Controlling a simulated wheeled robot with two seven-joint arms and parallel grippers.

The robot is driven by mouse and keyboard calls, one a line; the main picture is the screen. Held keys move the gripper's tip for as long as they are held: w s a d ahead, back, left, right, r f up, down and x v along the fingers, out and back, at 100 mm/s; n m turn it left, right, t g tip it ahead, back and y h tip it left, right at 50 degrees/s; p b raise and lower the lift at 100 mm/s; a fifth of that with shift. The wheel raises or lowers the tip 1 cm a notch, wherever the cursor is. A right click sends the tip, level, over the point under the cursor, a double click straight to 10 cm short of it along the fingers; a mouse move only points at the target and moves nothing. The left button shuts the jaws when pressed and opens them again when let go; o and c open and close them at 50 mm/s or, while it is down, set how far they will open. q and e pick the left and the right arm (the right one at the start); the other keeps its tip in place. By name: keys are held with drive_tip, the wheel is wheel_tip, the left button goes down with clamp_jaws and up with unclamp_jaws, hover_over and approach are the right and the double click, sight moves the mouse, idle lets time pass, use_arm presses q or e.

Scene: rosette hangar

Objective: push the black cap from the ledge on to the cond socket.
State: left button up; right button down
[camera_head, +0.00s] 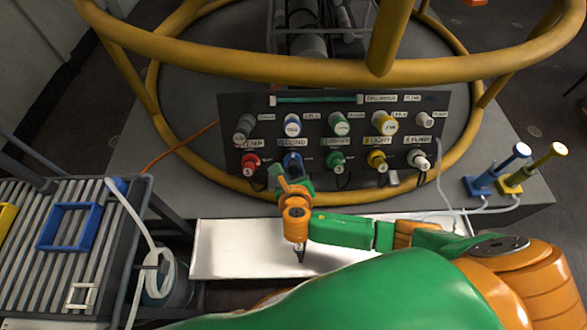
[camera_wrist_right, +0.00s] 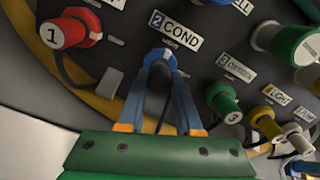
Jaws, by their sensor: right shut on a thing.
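The cond socket (camera_head: 291,157) is the blue one in the lower row of the black panel, under the "2 COND" label; it also shows in the right wrist view (camera_wrist_right: 157,54). My right gripper (camera_wrist_right: 160,78) is shut on the black cap (camera_wrist_right: 160,75), which lies between its blue fingers, right in front of the blue socket. The cap overlaps the socket in the right wrist view; I cannot tell how far it is seated. In the head view my right gripper (camera_head: 286,173) reaches up to this socket and hides the cap. My left gripper is not in view.
A red connector (camera_head: 250,161) sits left of the cond socket and a green one (camera_head: 336,160) right of it. A white ledge (camera_head: 225,250) runs below the panel. A yellow tube frame (camera_head: 300,69) crosses above. Blue and yellow handles (camera_head: 502,165) stand at the right.

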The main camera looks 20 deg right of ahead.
drive_tip(key=shift+w+f, duration=0.1)
drive_tip(key=shift+w, duration=0.05)
idle(0.4)
drive_tip(key=shift+w+f, duration=0.1)
drive_tip(key=shift+w, duration=0.05)
drive_tip(key=shift+w+d+p, duration=0.1)
drive_tip(key=shift+p, duration=0.3)
idle(0.3)
drive_tip(key=c, duration=0.5)
unclamp_jaws()
